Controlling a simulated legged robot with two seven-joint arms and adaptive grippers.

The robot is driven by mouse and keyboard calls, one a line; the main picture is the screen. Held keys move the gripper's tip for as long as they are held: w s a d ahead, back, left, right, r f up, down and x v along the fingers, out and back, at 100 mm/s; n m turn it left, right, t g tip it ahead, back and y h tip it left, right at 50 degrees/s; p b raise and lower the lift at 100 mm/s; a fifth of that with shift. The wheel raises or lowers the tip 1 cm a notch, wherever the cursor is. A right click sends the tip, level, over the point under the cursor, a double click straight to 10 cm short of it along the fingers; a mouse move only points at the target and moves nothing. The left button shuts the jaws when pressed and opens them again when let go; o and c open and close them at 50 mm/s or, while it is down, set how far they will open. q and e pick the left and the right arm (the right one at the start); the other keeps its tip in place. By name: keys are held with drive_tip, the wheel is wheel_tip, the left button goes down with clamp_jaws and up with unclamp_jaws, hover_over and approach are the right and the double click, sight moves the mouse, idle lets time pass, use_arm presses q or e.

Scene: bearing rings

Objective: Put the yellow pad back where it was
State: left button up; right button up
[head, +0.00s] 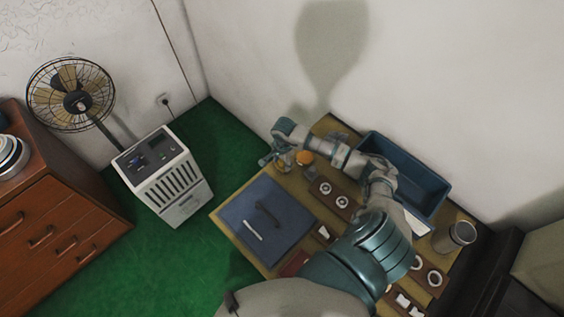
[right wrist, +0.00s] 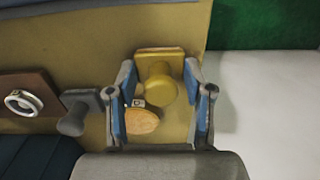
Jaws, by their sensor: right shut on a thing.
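The yellow pad (right wrist: 159,84) has a square base and a round knob. In the right wrist view it sits between the blue-lined fingers of my right gripper (right wrist: 159,78), which is shut on it. In the head view my right gripper (head: 273,157) is over the far left edge of the wooden table (head: 237,239), and the pad is mostly hidden there. I cannot tell whether the pad touches the table. A grey pad (right wrist: 74,112) with a similar knob stands just left of the gripper in the wrist view. My left gripper is not in view.
A round orange-tan thing (right wrist: 142,121) is close by the left finger. A blue bin (head: 421,178) stands behind my right arm. A brown ring holder (head: 328,207) and a blue-grey mat (head: 277,204) with a dark handle-like thing lie nearby. A metal cup (head: 456,236) is at right.

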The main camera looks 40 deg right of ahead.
drive_tip(key=shift+d, duration=0.1)
drive_tip(key=o, duration=1.2)
drive_tip(key=shift+d+f, duration=0.15)
drive_tip(key=shift+d, duration=0.1)
drive_tip(key=shift+a, duration=0.1)
drive_tip(key=shift+a, duration=0.15)
drive_tip(key=r, duration=1.1)
drive_tip(key=shift+s+d+r, duration=0.15)
drive_tip(key=shift+d+r, duration=0.05)
drive_tip(key=shift+r, duration=0.15)
drive_tip(key=shift+a+r, duration=0.1)
drive_tip(key=shift+r, duration=0.2)
drive_tip(key=shift+f, duration=0.1)
